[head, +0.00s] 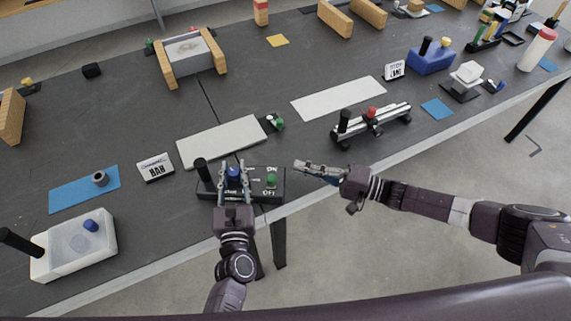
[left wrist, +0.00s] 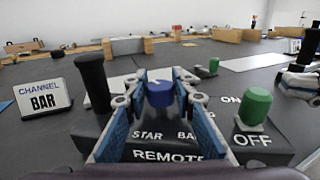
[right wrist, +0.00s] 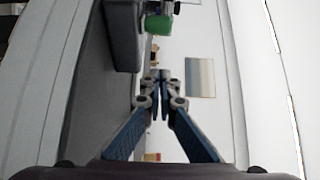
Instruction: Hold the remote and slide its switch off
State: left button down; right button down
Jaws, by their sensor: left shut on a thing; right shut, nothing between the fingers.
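The remote (head: 256,194) is a dark box at the table's front edge with a black upright handle (left wrist: 93,82), a blue knob (left wrist: 160,94) and a green switch (head: 271,181). The green switch (left wrist: 254,106) stands between the ON and OFF labels in the left wrist view; I cannot tell its exact slot position. My left gripper (head: 231,166) is shut on the blue knob, one finger each side. My right gripper (head: 299,166) is shut and empty, to the right of the remote. A green piece (right wrist: 158,25), apparently the switch, shows beyond its fingertips in the right wrist view.
A sign reading CHANNEL BAR (left wrist: 44,97) stands left of the remote. A white panel (head: 220,141) lies behind it. A rail device with a red knob (head: 371,114) stands to the right. A white box with a blue knob (head: 75,245) is at the left front.

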jog(key=shift+v, duration=1.85)
pick_arm(q)
jog(key=c, duration=1.1)
grip_release()
jog(key=shift+s, duration=0.1)
jog(key=shift+s+d, duration=0.15)
jog(key=shift+s, duration=4.75)
pick_arm(e)
jog(key=shift+f, duration=0.1)
